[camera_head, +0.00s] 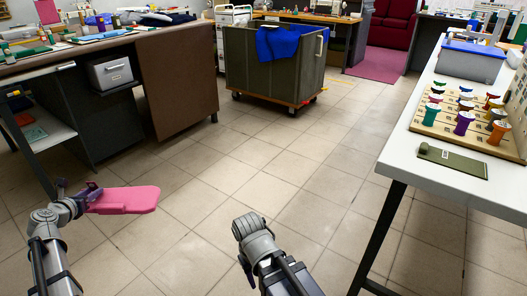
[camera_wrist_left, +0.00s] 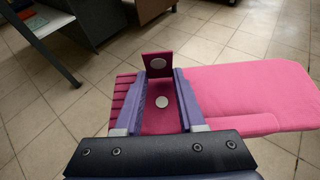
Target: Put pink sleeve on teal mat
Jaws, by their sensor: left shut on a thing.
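My left gripper (camera_head: 88,194) is shut on the pink sleeve (camera_head: 130,200) and holds it up off the floor at the left. In the left wrist view, the gripper (camera_wrist_left: 161,90) has its purple fingers around a dark magenta part with pale round dots, and the sleeve's pink body (camera_wrist_left: 245,92) reaches to the right. A small flat teal piece (camera_head: 35,134), perhaps the teal mat, lies on the low shelf at the left. My right gripper (camera_head: 246,268) hangs low at the bottom centre; its fingers are too unclear to judge.
A brown-fronted desk (camera_head: 180,85) with a white-topped shelf (camera_head: 40,145) stands at the left. A grey wheeled bin (camera_head: 265,78) with a blue cloth is at the back. A white table (camera_head: 440,190) with spools is at the right. The tiled floor between is clear.

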